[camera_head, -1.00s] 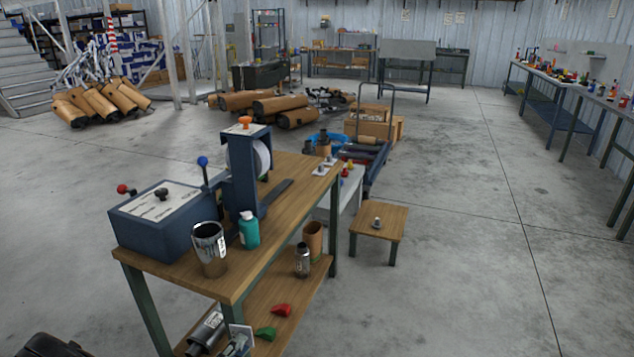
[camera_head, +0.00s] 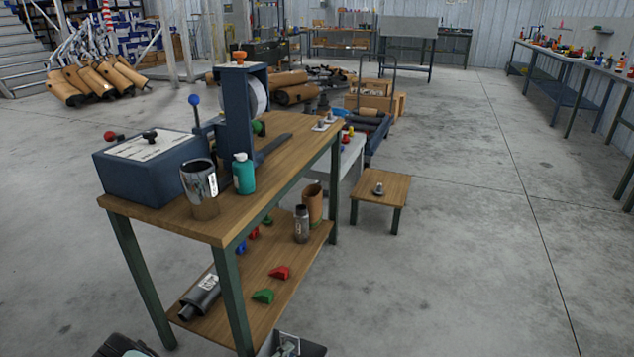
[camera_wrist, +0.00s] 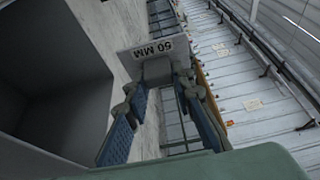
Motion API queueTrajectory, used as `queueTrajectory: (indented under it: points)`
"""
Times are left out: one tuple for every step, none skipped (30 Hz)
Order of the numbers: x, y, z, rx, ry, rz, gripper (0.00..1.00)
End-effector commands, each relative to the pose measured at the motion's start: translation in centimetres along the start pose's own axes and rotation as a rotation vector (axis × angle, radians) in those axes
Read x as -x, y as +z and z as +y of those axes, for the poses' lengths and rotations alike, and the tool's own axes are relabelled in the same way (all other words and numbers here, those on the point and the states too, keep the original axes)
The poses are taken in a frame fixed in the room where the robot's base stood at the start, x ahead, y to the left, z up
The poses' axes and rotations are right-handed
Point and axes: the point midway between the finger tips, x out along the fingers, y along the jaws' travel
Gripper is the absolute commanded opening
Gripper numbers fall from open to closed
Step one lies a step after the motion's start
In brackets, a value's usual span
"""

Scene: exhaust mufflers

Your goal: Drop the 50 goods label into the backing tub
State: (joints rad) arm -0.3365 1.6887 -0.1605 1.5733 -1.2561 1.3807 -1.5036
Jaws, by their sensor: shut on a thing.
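My gripper (camera_wrist: 158,105) is shut on a grey label plate (camera_wrist: 155,52) marked with black lettering ending in "MM"; its number looks like 50 or 60. The fingers pinch the plate's lower part, and its face is toward the wrist camera. In the head view, the plate (camera_head: 287,345) shows small at the bottom edge, in front of the bench. A large dark, open grey box-like hollow (camera_wrist: 45,65) is left of the gripper in the wrist view, apart from the plate. I cannot tell whether it is the backing tub; no tub is clearly identifiable in the head view.
A wooden bench (camera_head: 240,222) carries a blue machine (camera_head: 145,165), a metal cup (camera_head: 198,180) and a teal bottle (camera_head: 243,174). Its lower shelf holds a muffler (camera_head: 200,297) and coloured blocks. A small stool (camera_head: 380,186) stands to the right. Floor at right is clear.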

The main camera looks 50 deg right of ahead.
Motion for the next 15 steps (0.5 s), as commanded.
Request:
queueTrajectory:
  points:
    - [0.0, -0.1, 0.8, 0.001, 0.0, 0.0, 0.12]
    - [0.0, -0.1, 1.2, 0.002, 0.0, 0.0, 0.12]
    - [0.0, -0.1, 1.6, 0.002, -0.001, 0.0, 0.12]
    - [0.0, -0.1, 2.0, 0.002, -0.001, 0.0, 0.12]
    - [0.0, -0.1, 2.4, 0.002, -0.001, 0.0, 0.12]
    - [0.0, 0.0, 2.9, 0.001, -0.001, 0.0, 0.12]
    - [0.0, 0.0, 3.2, 0.001, -0.001, 0.0, 0.12]
    - [0.0, 0.0, 3.6, 0.001, -0.001, 0.0, 0.12]
    - [0.0, -0.1, 4.0, 0.001, -0.001, 0.0, 0.12]
    - [0.0, -0.1, 4.3, 0.002, -0.001, 0.0, 0.12]
    - [0.0, -0.1, 4.6, 0.002, -0.001, 0.0, 0.12]
    - [0.0, -0.1, 4.8, 0.002, 0.0, 0.0, 0.12]
    - [0.0, -0.1, 5.0, 0.001, 0.0, 0.0, 0.12]
    - [0.0, 0.0, 5.0, 0.001, 0.0, 0.0, 0.12]
    - [0.0, 0.0, 5.1, 0.001, 0.0, 0.0, 0.12]
